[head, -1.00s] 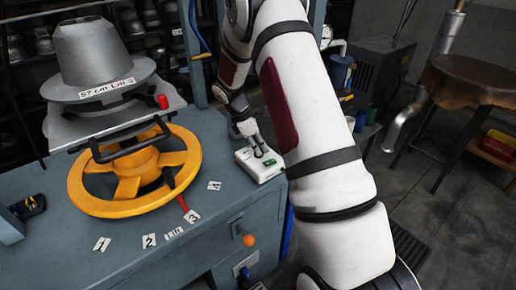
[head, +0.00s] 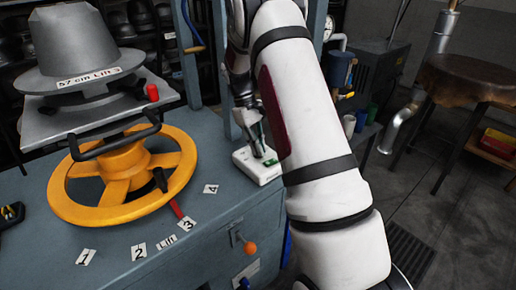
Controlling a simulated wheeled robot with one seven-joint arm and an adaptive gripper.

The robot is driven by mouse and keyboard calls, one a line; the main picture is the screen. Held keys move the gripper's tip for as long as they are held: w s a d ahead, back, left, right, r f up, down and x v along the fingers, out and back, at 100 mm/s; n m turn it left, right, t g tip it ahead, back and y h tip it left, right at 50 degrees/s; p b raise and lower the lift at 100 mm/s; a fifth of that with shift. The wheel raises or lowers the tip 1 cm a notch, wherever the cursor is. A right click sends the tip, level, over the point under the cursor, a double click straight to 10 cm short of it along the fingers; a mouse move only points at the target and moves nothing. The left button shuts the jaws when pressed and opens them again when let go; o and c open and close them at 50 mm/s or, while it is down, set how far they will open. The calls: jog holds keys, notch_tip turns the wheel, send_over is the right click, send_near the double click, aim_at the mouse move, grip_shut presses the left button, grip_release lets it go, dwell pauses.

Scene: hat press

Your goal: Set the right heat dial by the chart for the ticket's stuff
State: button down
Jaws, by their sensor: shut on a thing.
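A white control box (head: 264,176) with a green mark on its top sits at the right edge of the blue-grey bench. My gripper (head: 258,152) points down at the top of this box, with its fingers shut on what seems to be a small dark dial there. The fingers hide most of the dial, and its setting cannot be read. A white ticket (head: 88,77) on the grey hat block (head: 72,42) seems to read "57 cm Lin 3". No chart can be made out.
A yellow handwheel (head: 62,205) with a black handle stands on the bench. Cards marked 1 to 4 and "Lin" (head: 167,240) lie before it, with a red pointer (head: 176,209) near 3. An orange-knobbed lever (head: 249,247) is on the bench front. A round table (head: 470,80) stands far right.

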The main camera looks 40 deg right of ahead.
jog(key=m, duration=0.2)
jog(key=m+y+b, duration=0.1)
jog(key=m, duration=0.1)
jog(key=shift+a+m+y, duration=0.1)
jog(key=shift+m+y, duration=0.2)
jog(key=shift+a+m+t+y+b, duration=0.15)
jog(key=shift+m+y, duration=0.25)
jog(key=shift+m, duration=0.75)
jog(key=shift+d+m+t+y+b, duration=0.15)
jog(key=shift+m+t+y, duration=0.2)
jog(key=shift+m, duration=0.8)
jog(key=shift+w+a, duration=0.1)
jog(key=c, duration=1.7)
grip_release()
jog(key=shift+r, duration=0.1)
jog(key=v, duration=1.2)
